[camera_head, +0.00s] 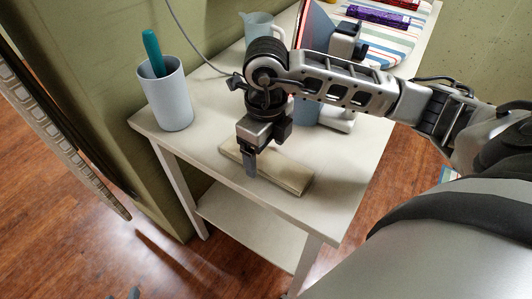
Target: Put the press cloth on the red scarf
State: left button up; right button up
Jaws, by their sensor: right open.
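A beige folded cloth, which I take to be the press cloth (287,175), lies flat on the cream table. My right gripper (252,170) points down over the cloth's left part. It is open; its near finger hides some of the cloth, and I cannot tell whether it touches. A folded red cloth, which looks like the red scarf (402,3), lies on the striped ironing board at the top right, cut by the picture's edge. My left gripper does not show.
A grey-blue cup (168,100) with a teal-handled tool stands at the table's left corner. A light blue jug (258,27) stands behind. A purple folded cloth (378,16) lies on the striped board (376,42) before the red one. An iron (318,25) is partly behind my right arm.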

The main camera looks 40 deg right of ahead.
jog(key=shift+f, duration=0.7)
jog(key=c, duration=1.1)
jog(key=shift+c, duration=0.2)
jog(key=shift+r, duration=0.2)
